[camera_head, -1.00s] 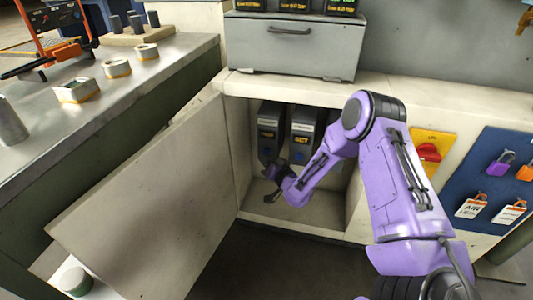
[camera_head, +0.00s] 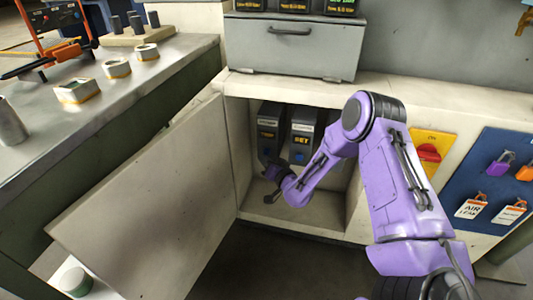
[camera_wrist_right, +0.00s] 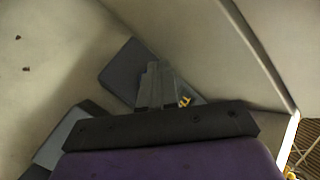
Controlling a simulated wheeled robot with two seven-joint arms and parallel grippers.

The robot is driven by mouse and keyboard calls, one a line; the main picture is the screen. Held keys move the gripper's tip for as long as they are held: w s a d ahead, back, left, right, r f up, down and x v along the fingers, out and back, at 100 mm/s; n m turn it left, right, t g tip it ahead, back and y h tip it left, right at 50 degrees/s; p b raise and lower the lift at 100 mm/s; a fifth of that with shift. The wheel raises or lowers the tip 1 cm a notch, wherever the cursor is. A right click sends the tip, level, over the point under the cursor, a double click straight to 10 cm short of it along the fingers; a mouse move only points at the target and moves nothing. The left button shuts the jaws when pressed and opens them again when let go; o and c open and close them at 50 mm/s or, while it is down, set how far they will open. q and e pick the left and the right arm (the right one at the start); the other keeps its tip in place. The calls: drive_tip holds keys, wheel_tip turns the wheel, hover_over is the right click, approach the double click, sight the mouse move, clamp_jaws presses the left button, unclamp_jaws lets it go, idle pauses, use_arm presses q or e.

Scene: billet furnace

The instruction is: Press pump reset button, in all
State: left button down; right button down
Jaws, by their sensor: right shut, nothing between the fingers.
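Inside the open cabinet stand two dark grey pump units. The left unit (camera_head: 269,125) has a yellow label that seems to read TRIP. My left gripper is not in view.
The cabinet door (camera_head: 150,205) stands open to the left. A grey drawer box (camera_head: 292,45) is above the opening. A red rotary switch (camera_head: 428,153) and a blue tag board (camera_head: 490,180) are on the right. A metal bench (camera_head: 120,90) with small parts is on the left.

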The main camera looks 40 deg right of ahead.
idle(0.8)
drive_tip(key=shift+w+d, duration=0.25)
drive_tip(key=shift+d, duration=0.05)
drive_tip(key=shift+w+d, duration=0.3)
drive_tip(key=shift+d, duration=0.05)
idle(0.7)
idle(0.3)
drive_tip(key=shift+s+a, duration=0.55)
drive_tip(key=shift+a, duration=0.1)
drive_tip(key=s+a+p, duration=0.1)
drive_tip(key=s+a, duration=0.2)
drive_tip(key=shift+s+a+p, duration=0.15)
drive_tip(key=shift+a+p, duration=0.15)
drive_tip(key=shift+a, duration=0.1)
